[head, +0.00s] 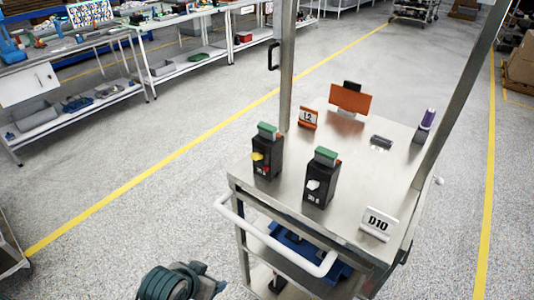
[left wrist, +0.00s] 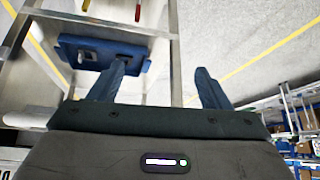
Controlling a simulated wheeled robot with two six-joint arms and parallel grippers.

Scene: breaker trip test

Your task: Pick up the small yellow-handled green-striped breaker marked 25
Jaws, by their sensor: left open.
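The breaker with the yellow handle (head: 265,160) stands upright on the steel cart top, at its near left in the head view. It is black with a green top; its number is too small to read surely. A similar black breaker with a white handle (head: 319,182) and a green top stands to its right, apart from it. In the left wrist view my left gripper (left wrist: 162,82) is open, with its two dark fingers wide apart and nothing between them. Neither breaker can be made out in that view. My right gripper is not in view.
The cart has tall posts and a white handle rail (head: 270,240). A D10 sign (head: 378,223), L2 sign (head: 308,118), orange plate (head: 350,99), small dark block (head: 381,142) and purple-topped item (head: 427,121) stand on top. A blue tray (left wrist: 72,48) is on the lower shelf.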

